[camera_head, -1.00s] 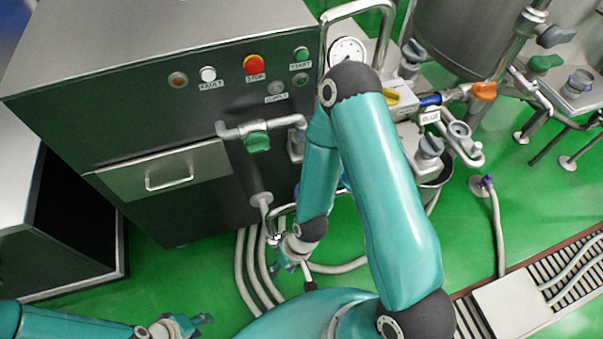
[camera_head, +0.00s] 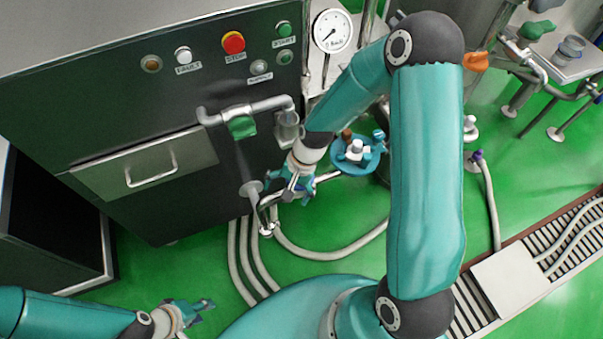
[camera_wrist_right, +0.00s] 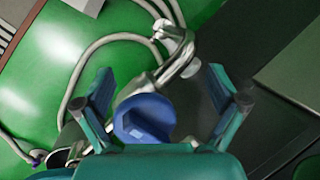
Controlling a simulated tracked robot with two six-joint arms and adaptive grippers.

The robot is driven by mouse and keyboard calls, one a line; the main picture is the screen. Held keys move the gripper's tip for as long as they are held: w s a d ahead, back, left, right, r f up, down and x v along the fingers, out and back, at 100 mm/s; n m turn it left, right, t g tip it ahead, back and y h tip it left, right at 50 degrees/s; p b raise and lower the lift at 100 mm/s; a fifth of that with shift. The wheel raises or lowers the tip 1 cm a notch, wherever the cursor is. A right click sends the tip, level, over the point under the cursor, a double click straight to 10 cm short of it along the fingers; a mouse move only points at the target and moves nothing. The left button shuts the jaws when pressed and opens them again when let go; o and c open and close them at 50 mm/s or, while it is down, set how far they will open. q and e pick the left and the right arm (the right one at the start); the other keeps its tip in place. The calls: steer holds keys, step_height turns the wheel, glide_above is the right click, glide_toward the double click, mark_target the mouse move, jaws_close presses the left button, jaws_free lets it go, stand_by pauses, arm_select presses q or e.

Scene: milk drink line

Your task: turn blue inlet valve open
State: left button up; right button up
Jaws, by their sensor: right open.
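A blue valve handle (camera_wrist_right: 145,118) with a light square patch sits on a shiny metal pipe (camera_wrist_right: 165,65) in the right wrist view. My right gripper (camera_wrist_right: 160,85) is open, with one finger on each side of the blue handle in this view; I cannot tell whether either touches it. In the head view my right gripper (camera_head: 287,188) is low in front of the dark cabinet, beside the pipework, and the blue handle is hidden there. My left gripper (camera_head: 200,308) is at the bottom left, away from the pipes; its jaw opening is unclear.
The dark cabinet (camera_head: 100,110) has buttons, a drawer and a green valve handle (camera_head: 242,127) above my right gripper. A blue round tray (camera_head: 345,168) with small items stands to the right. Pale hoses (camera_head: 330,253) lie on the green floor. An orange handle (camera_head: 476,62) is farther right.

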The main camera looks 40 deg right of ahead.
steer(key=w+d+r+m, duration=0.1)
steer(key=d+r, duration=0.1)
steer(key=w+d+r+m+b, duration=0.1)
steer(key=d+r+m, duration=0.1)
steer(key=w+d+r+m+b, duration=0.1)
steer(key=d+r, duration=0.1)
steer(key=shift+d+r+m, duration=0.3)
steer(key=shift+d+m, duration=0.05)
steer(key=shift+m, duration=0.05)
steer(key=s+d+r+m+b, duration=0.2)
steer(key=d+r+m, duration=0.4)
steer(key=r, duration=0.5)
arm_select(q)
step_height(320, 180, down, 8)
steer(key=b, duration=0.2)
steer(key=shift+b, duration=0.35)
arm_select(e)
steer(key=shift+n, duration=0.3)
steer(key=x, duration=1.7)
steer(key=shift+a+r, duration=0.15)
steer(key=shift+a, duration=0.15)
arm_select(q)
steer(key=shift+r, duration=0.1)
arm_select(e)
steer(key=c, duration=1.1)
steer(key=shift+c, duration=0.2)
